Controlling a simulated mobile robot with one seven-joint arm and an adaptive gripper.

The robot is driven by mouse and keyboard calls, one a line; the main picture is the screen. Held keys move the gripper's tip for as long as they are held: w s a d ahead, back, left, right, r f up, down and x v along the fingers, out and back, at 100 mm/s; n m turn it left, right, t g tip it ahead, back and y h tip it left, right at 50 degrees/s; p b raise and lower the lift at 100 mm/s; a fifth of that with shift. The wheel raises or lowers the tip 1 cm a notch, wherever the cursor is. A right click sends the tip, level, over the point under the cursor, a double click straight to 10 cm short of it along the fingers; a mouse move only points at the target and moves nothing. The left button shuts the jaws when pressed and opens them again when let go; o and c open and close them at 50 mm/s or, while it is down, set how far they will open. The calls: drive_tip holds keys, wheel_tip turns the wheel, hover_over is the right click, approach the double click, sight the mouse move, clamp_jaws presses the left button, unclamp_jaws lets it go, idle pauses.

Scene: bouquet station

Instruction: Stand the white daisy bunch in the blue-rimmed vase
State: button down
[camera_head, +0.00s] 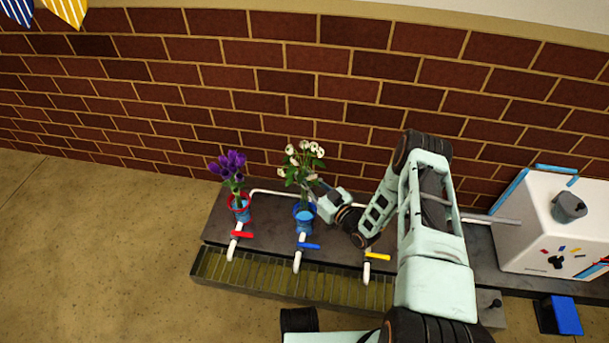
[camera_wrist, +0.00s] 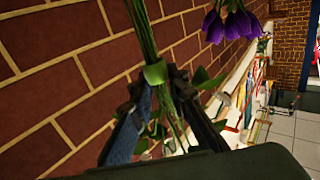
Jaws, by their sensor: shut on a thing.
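The white daisy bunch (camera_head: 303,160) is upright, white blooms on top, above the blue-rimmed vase (camera_head: 305,220) in the head view. Its green stems run down to the vase's mouth; I cannot tell whether their ends are inside the rim. My gripper (camera_head: 314,192) comes in from the right and is shut on the stems, just above the vase. In the wrist view, the stems (camera_wrist: 143,30) pass between the two dark fingers of my gripper (camera_wrist: 163,88). The vase cannot be made out there.
A red-rimmed vase (camera_head: 239,213) with purple flowers (camera_head: 229,165) stands to the left. Red, blue (camera_head: 308,246) and yellow (camera_head: 377,257) tap handles line the dark counter's front, above a grated trough (camera_head: 270,280). A brick wall is close behind. A white box (camera_head: 550,215) stands right.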

drive_tip(key=b, duration=0.5)
hover_over(307, 202)
drive_tip(key=w, duration=0.1)
drive_tip(key=shift+a+f, duration=0.2)
drive_tip(key=shift+f, duration=1.6)
drive_tip(key=shift+a+f, duration=0.2)
drive_tip(key=shift+f, duration=1.55)
drive_tip(key=shift+f+p, duration=0.45)
drive_tip(key=shift+f, duration=2.3)
drive_tip(key=c, duration=1.8)
unclamp_jaws()
drive_tip(key=shift+o, duration=0.2)
drive_tip(key=v, duration=1.2)
